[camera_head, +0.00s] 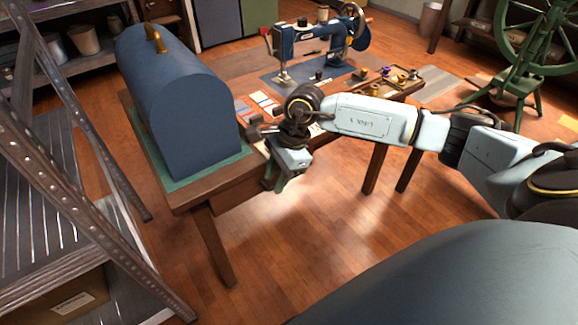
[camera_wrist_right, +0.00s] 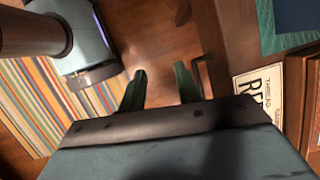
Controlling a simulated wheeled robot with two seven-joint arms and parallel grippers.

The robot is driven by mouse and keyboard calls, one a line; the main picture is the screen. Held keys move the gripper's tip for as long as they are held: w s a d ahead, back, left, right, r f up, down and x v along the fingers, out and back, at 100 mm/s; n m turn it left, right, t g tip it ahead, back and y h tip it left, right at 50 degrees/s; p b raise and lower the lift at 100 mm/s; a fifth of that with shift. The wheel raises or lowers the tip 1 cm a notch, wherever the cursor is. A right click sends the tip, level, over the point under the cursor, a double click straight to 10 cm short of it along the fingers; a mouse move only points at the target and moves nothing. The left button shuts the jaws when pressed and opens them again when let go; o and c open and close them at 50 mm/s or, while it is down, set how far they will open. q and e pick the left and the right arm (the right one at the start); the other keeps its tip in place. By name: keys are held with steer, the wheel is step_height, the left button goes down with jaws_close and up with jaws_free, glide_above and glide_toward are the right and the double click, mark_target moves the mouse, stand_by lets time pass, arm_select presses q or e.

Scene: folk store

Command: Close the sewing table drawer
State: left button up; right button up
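The wooden sewing table (camera_head: 190,190) stands left of centre in the head view. My right gripper (camera_head: 275,178) is at its front edge, pointing down, and hides much of the table front there. In the right wrist view its two green fingers (camera_wrist_right: 160,87) are apart with nothing between them. A dark bent handle (camera_wrist_right: 204,72) is just beside the right finger, next to a dark wooden front (camera_wrist_right: 222,45). A printed card (camera_wrist_right: 260,95) lies behind that front. How far the drawer stands out I cannot tell. My left gripper is not in view.
A blue domed cover (camera_head: 185,90) stands on a green mat (camera_head: 225,163) at the table's left end. A blue sewing machine (camera_head: 305,45) and small spools (camera_head: 385,72) are farther back. A metal shelf rack (camera_head: 75,190) is at left. Open wood floor lies in front.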

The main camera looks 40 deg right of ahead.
steer(key=s+a+f+m+t+y, duration=0.2)
steer(key=s+a+m+y, duration=0.3)
steer(key=m+y, duration=0.4)
steer(key=s+d+f+m+t+h+b, duration=0.1)
steer(key=d+f+m+t+h, duration=0.4)
steer(key=d+m, duration=0.5)
steer(key=s+d+f+m+t+h+b, duration=0.1)
steer(key=d+f+m+t+h, duration=0.15)
steer(key=d+m+t, duration=0.75)
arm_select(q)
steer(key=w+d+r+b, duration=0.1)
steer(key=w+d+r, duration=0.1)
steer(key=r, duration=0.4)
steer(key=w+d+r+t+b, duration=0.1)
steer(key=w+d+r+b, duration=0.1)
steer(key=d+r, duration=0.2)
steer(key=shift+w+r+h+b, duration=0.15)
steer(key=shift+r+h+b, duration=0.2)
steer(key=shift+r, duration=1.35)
arm_select(e)
steer(key=w+a+f+m+g, duration=0.2)
steer(key=w+a, duration=0.5)
steer(key=w, duration=0.5)
steer(key=shift+a+f+g+y, duration=0.25)
steer(key=shift+f+g+y, duration=0.15)
steer(key=shift+g, duration=0.1)
steer(key=shift+c, duration=0.3)
jaws_close()
